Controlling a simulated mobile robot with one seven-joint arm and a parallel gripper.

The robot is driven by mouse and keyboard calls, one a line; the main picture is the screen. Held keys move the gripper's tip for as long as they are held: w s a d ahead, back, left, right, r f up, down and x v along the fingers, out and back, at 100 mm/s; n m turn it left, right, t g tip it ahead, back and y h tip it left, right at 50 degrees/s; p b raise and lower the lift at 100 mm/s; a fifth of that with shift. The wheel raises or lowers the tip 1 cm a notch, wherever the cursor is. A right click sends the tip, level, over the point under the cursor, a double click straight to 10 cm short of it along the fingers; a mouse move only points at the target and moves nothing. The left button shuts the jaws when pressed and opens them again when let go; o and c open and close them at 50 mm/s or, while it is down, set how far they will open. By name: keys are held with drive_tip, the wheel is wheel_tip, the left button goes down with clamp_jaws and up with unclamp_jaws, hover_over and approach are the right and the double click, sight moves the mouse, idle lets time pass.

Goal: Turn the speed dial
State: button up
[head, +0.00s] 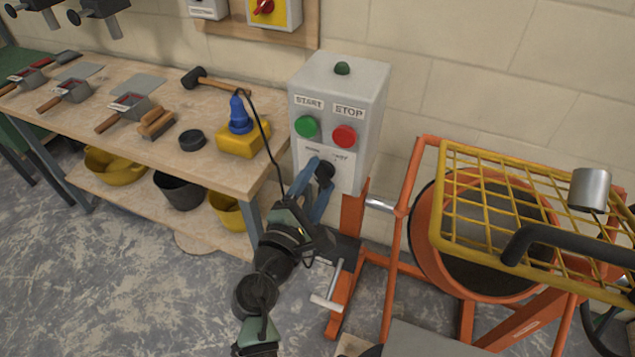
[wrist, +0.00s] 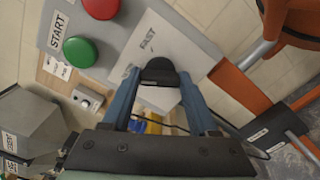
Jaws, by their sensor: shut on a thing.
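The speed dial is a black knob (head: 325,172) on the lower front of the grey control box (head: 365,100). In the wrist view the dial (wrist: 159,72) sits between my two blue fingers, on a pale label plate with the word FAST. My gripper (head: 317,172) is shut on the dial, with one finger on each side. The fingers partly hide the label, so I cannot tell which way the dial points. A green START button (head: 306,126) and a red STOP button (head: 344,135) are above it.
An orange mixer (head: 420,190) with a yellow grid guard (head: 445,195) stands at the right. A workbench (head: 215,165) at the left holds trowels, a mallet and a yellow-and-blue tool (head: 240,140). Tubs stand on its lower shelf. Open floor lies at the lower left.

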drive_tip(key=m+b, duration=0.3)
drive_tip(key=shift+f, duration=0.25)
drive_tip(key=m+b, duration=0.3)
drive_tip(key=m, duration=0.1)
drive_tip(key=m+b, duration=0.3)
drive_tip(key=shift+r+m+b, duration=0.1)
drive_tip(key=shift+m+b, duration=1.1)
drive_tip(key=shift+m, duration=0.2)
drive_tip(key=shift+r+m, duration=0.1)
drive_tip(key=shift+m, duration=0.2)
drive_tip(key=o, duration=1.4)
drive_tip(key=b+v, duration=0.1)
drive_tip(key=v, duration=1.2)
